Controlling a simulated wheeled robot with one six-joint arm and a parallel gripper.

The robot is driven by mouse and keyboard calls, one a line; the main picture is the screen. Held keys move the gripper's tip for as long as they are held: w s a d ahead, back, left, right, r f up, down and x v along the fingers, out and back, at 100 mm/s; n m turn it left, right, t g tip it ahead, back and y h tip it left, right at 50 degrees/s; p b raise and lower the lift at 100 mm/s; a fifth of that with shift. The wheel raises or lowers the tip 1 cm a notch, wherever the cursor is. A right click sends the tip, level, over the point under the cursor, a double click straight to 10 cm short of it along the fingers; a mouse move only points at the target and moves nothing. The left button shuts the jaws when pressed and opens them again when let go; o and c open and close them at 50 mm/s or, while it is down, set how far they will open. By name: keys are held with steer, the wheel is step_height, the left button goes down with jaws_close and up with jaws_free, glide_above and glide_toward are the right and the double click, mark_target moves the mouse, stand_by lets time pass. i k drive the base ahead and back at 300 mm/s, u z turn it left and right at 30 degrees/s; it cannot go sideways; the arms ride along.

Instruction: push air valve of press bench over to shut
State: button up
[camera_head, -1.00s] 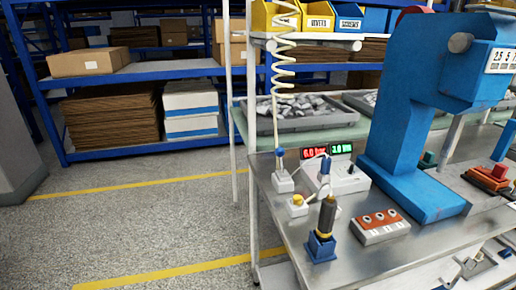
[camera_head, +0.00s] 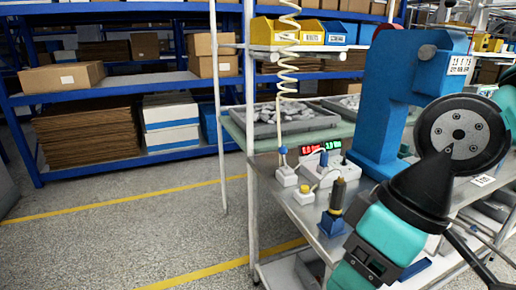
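The press bench (camera_head: 268,163) is a metal-topped bench at right in the head view. On its near left corner stands a small pale box with an upright lever and blue ball knob, seemingly the air valve (camera_head: 286,174). The pale coiled hose (camera_head: 288,75) hangs above it. A second blue-topped lever (camera_head: 323,160) stands just right of it, so I cannot be sure which is the valve. My teal and black arm fills the lower right, apart from the levers. My gripper's fingertips are not visible.
The blue press (camera_head: 381,110) rises behind. The floor left of the bench is clear.

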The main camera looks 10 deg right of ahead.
mark_target(283, 149)
steer(key=k, duration=0.5)
steer(key=u, duration=0.4)
steer(key=i, duration=1.45)
steer(key=z, duration=0.65)
